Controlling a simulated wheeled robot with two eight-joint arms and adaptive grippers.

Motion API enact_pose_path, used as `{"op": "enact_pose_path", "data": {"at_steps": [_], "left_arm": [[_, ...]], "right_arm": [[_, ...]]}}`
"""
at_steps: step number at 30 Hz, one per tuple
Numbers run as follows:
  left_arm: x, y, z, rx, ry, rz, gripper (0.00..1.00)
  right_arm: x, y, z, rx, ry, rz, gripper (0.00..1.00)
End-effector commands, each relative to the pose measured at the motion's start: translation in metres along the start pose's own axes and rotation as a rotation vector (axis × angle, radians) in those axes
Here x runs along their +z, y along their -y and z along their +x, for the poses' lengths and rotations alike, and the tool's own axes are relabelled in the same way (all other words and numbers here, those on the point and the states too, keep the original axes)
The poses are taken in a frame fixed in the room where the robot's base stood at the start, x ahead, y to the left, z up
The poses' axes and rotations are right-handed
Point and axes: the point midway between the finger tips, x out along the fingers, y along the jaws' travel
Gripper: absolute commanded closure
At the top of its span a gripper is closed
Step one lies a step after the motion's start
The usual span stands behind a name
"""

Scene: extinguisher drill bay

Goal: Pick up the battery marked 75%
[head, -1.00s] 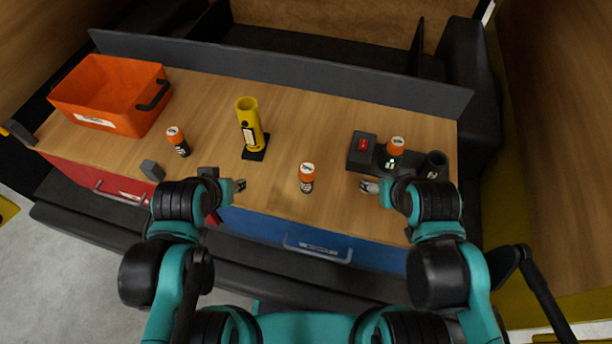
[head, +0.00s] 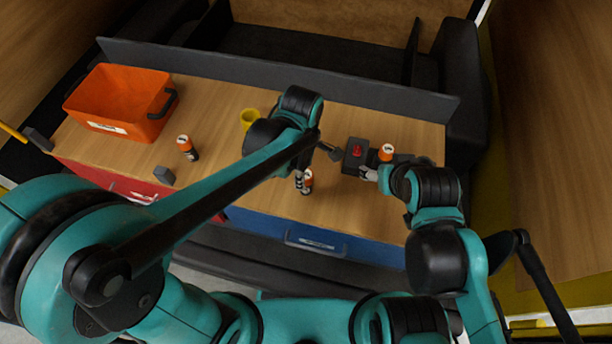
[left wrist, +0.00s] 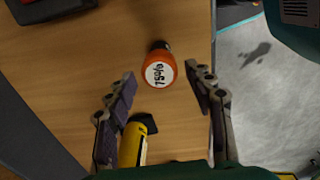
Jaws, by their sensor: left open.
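The battery marked 75% (left wrist: 160,72) has an orange cap and a white label that reads 75% in the left wrist view. It stands upright on the wooden top near the front edge, and in the head view the battery (head: 308,178) is partly hidden by my left gripper. My left gripper (head: 302,184) is open and reaches down over it, with the battery showing between the two fingers in the wrist view. My right gripper (head: 369,173) hangs beside the dark charger (head: 354,156); its jaws are too small to judge.
Another orange-capped battery (head: 187,147) stands at the left, and one (head: 387,153) is at the charger. A yellow tube (head: 249,117) is partly hidden behind my left arm. An orange bin (head: 120,100) and a grey block (head: 165,175) are at the left.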

Motion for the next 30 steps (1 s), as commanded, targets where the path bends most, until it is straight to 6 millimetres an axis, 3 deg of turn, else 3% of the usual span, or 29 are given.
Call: {"op": "enact_pose_path", "data": {"at_steps": [5,21,29,30], "left_arm": [[0.007,-0.001,0.009,-0.022,-0.005,-0.053,0.47],[0.007,0.001,0.079,-0.02,-0.005,-0.054,0.47],[0.007,0.001,0.081,-0.02,-0.005,-0.053,0.47],[0.007,0.001,0.081,-0.02,-0.005,-0.053,0.52]], "right_arm": [[0.0,0.0,-0.001,0.0,0.0,0.0,0.34],[0.013,0.0,0.018,0.0,0.0,0.0,0.34],[0.013,0.0,0.018,0.0,0.0,0.0,0.34],[0.013,0.0,0.018,0.0,0.0,0.0,0.34]]}}
